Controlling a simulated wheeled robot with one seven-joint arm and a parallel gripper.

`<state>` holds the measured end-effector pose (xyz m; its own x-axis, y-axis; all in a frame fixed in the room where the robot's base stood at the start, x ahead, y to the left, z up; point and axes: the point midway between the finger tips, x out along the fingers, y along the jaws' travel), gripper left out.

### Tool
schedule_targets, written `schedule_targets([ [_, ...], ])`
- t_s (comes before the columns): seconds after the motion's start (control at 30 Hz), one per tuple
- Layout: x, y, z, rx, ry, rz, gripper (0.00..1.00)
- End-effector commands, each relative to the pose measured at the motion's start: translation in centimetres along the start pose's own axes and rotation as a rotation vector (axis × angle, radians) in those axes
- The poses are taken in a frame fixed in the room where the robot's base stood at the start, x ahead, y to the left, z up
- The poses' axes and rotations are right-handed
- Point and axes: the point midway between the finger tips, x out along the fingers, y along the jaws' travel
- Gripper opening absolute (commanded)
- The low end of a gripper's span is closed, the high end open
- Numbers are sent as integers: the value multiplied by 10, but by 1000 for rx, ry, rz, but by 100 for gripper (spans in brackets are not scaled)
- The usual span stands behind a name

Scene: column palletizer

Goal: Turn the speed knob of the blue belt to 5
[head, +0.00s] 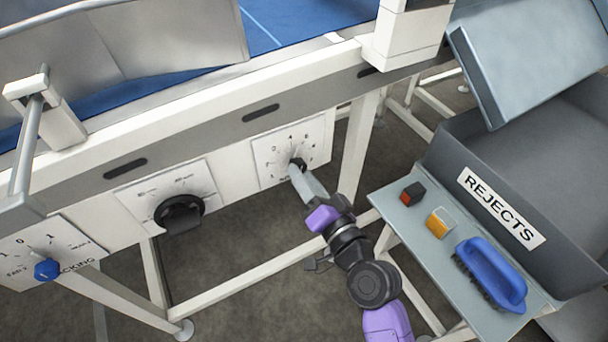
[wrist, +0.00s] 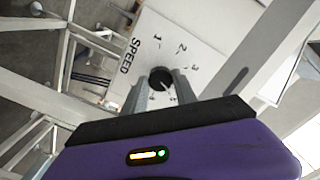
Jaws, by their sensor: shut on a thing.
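The blue belt (head: 262,22) runs along the top of the white and grey conveyor frame in the head view. Its white speed dial plate (head: 265,150), marked with numbers, is on the front of the frame. The small black speed knob (head: 298,162) sits low on this plate. In the wrist view the knob (wrist: 161,77) lies between my two fingers, with the word SPEED and the numbers 1, 2 and 3 around it. My gripper (head: 295,171) is shut on the knob. The fingers hide part of it, and I cannot tell which number it points to.
Left of the dial are a large black rotary handle (head: 180,213) and a blue knob (head: 47,270) on another panel. At right, a grey shelf (head: 398,213) holds a red-black block, a yellow block and a blue brush (head: 492,272), beside a dark REJECTS bin (head: 465,150). Frame legs stand below.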

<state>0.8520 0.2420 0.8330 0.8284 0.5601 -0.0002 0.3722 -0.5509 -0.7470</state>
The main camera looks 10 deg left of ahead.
Motion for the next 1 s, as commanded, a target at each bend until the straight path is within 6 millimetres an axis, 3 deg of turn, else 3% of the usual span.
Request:
schedule_targets([
  [0.43, 0, -1, -1, 299, 1, 2, 0],
  [1.0, 0, 0, 0, 380, 1, 2, 0],
])
